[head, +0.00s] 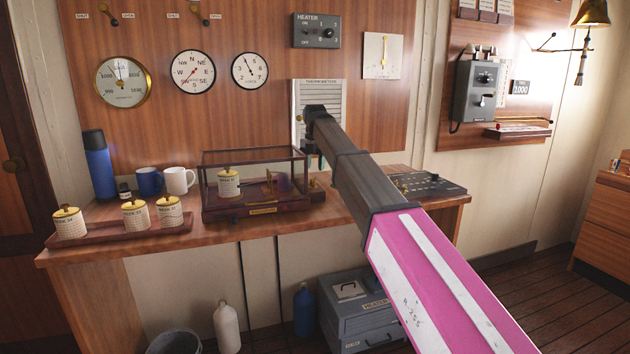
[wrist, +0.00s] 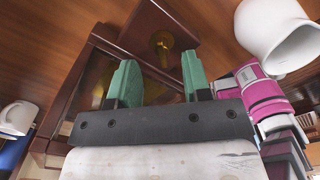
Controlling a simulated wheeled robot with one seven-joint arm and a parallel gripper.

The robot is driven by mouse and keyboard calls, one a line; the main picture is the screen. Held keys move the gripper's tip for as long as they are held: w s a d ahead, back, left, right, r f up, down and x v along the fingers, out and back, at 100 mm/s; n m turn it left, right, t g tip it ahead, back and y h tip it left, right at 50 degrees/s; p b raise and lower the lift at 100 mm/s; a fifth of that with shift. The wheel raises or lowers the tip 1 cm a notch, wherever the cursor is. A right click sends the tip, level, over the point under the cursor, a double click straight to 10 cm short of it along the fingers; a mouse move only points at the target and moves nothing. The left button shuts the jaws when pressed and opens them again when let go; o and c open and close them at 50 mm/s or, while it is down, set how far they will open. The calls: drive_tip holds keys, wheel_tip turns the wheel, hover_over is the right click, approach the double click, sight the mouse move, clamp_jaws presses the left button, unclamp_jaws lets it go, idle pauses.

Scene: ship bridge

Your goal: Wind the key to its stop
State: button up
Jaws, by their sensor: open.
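A glazed wooden case with a barograph inside (head: 255,205) stands on the desk in the head view, holding a paper-wrapped drum (head: 229,184). In the wrist view, a brass key (wrist: 162,43) shows on a dark wooden block (wrist: 150,22) at the end of the case. My gripper (wrist: 160,66) has green fingers, open and apart with nothing between them. The key lies beyond the fingertips, between their lines, and I see no contact. In the head view my arm reaches down to the case's right end; the gripper there is mostly hidden.
Left of the case are a white mug (head: 180,180), a blue mug (head: 149,181), a blue flask (head: 99,165) and a rack of yellow-lidded drums (head: 78,235). A dark switch panel (head: 428,186) lies to the right. Wall instruments hang behind.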

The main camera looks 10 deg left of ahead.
sight(315, 179)
wheel_tip(315, 179, down, 6)
drive_tip(key=shift+r, duration=0.1)
idle(0.4)
clamp_jaws()
